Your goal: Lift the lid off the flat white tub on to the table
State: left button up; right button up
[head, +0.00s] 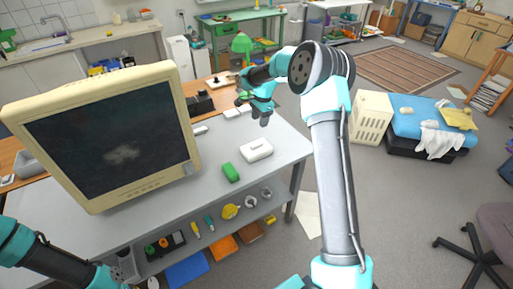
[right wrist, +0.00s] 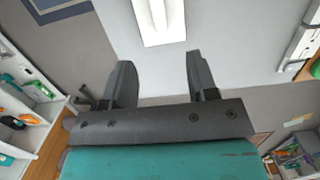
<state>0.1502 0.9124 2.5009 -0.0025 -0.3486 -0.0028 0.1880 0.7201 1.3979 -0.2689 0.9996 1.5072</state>
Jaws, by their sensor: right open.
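The flat white tub (head: 257,153) stands on the grey table, right of the monitor and near the table's right edge. Its white lid (head: 257,146) is on it, with a raised handle on top. My right gripper (head: 254,109) is in the air above and behind the tub in the head view, apart from it. In the right wrist view its two fingers (right wrist: 157,75) are spread, with nothing between them; the tub does not show there. My left arm comes in at the lower left; its gripper's fingers cannot be made out.
A green block (head: 231,172) lies just left of the tub. A large beige monitor (head: 105,135) fills the table's left part. Small white items (head: 231,112) and a green lamp (head: 242,45) are farther back. The table's front right is clear.

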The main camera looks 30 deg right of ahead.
send_over(256, 143)
jog(key=d, duration=0.1)
notch_tip(256, 143, down, 8)
jog(key=shift+r, duration=0.2)
jog(key=shift+a+f, duration=0.2)
jog(key=shift+f, duration=1.1)
jog(key=shift+a+f, duration=0.2)
jog(key=shift+f, duration=1.05)
grip_shut()
